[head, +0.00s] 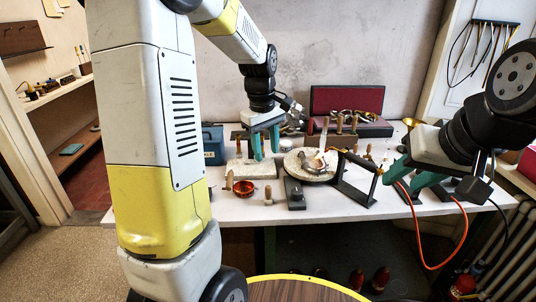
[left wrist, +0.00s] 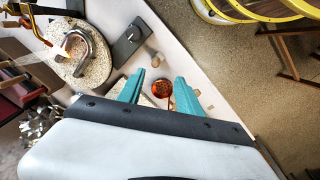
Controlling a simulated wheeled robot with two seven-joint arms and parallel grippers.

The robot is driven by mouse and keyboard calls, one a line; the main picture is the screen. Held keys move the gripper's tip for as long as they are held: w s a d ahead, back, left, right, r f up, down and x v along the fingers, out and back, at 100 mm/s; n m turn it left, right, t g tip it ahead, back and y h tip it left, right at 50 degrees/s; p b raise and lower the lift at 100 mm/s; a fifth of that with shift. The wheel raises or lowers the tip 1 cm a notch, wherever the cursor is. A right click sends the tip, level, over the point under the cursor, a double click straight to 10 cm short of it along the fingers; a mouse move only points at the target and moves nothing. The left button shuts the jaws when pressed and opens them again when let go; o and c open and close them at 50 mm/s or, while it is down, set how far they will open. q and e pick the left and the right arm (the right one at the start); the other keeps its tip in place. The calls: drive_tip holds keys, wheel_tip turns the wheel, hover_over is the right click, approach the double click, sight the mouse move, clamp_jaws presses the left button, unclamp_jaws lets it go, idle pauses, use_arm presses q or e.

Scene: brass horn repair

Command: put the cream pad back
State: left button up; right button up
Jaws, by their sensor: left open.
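A pale speckled slab (head: 238,168) lies flat on the white bench, left of the round stone board. It may be the cream pad, but I cannot tell for sure. In the left wrist view part of a pale slab (left wrist: 147,101) shows between and behind my fingers. My left gripper (head: 267,157) points down over the slab's right side, open, with nothing seen between its fingers. Its teal fingers also show apart in the left wrist view (left wrist: 160,76).
A round stone board (head: 300,176) holds a bent metal tube (left wrist: 76,48) near a flame. An orange bowl (head: 268,193) and a dark block (head: 294,193) stand in front. A black stand (head: 354,194) is at right. A red-lined case (head: 347,99) stands behind.

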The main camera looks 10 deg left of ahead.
use_arm(q)
drive_tip(key=s+d+r+m+t, duration=0.1)
drive_tip(key=s+r+m, duration=0.3)
drive_tip(key=s, duration=0.6)
drive_tip(key=s+d+r+m+t+h, duration=0.1)
drive_tip(key=s+r+m+t, duration=0.3)
drive_tip(key=s, duration=0.6)
drive_tip(key=shift+s+r+m+h, duration=0.25)
drive_tip(key=shift+r+m, duration=0.4)
drive_tip(key=shift+m, duration=0.55)
